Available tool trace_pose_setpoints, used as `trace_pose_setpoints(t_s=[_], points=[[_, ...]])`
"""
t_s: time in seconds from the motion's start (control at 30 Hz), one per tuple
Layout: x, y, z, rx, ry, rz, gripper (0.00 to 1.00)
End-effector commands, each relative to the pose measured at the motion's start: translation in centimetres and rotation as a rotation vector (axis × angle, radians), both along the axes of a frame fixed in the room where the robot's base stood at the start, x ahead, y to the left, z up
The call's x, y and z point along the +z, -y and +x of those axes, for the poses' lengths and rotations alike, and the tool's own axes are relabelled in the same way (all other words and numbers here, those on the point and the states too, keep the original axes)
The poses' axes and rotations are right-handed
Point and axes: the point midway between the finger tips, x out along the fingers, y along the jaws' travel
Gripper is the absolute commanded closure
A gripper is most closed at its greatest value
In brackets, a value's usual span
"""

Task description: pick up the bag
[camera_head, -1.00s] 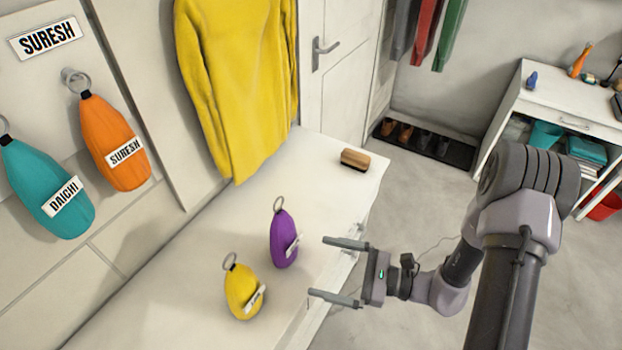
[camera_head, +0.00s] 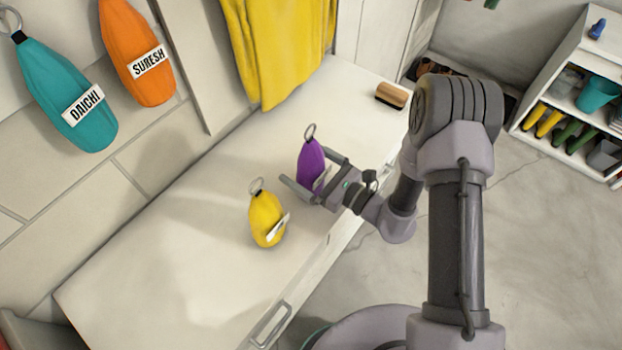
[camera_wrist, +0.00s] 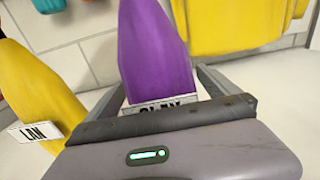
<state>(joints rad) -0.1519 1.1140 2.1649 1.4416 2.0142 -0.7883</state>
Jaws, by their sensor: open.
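A purple bag (camera_head: 309,160) with a metal ring on top stands upright on the white bench top (camera_head: 190,235). My gripper (camera_head: 306,165) is open, with its two fingers on either side of the purple bag. In the wrist view the purple bag (camera_wrist: 155,50) rises between the fingers, and its white name label is partly hidden by my gripper's body. Whether the fingers touch it I cannot tell. A yellow bag (camera_head: 264,215) with a ring and a label stands close by, left of my gripper; it also shows in the wrist view (camera_wrist: 38,85).
A teal bag (camera_head: 65,85) labelled DAICHI and an orange bag (camera_head: 137,60) labelled SURESH hang on the wall. A yellow garment (camera_head: 280,45) hangs behind the bench. A brush (camera_head: 391,95) lies at the bench's far end. The near part of the bench is clear.

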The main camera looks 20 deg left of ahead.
Motion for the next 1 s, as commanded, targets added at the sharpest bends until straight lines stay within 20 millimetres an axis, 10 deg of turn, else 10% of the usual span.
trace_pose_setpoints(t_s=[0.3, 0.73, 1.0], points=[[-0.01, -1.20, 0.53, -0.001, -0.002, 0.001, 0.00], [-0.03, -1.17, 0.49, 0.000, -0.001, -0.001, 0.84], [0.11, -1.17, 0.50, 0.000, -0.001, -0.001, 0.89]])
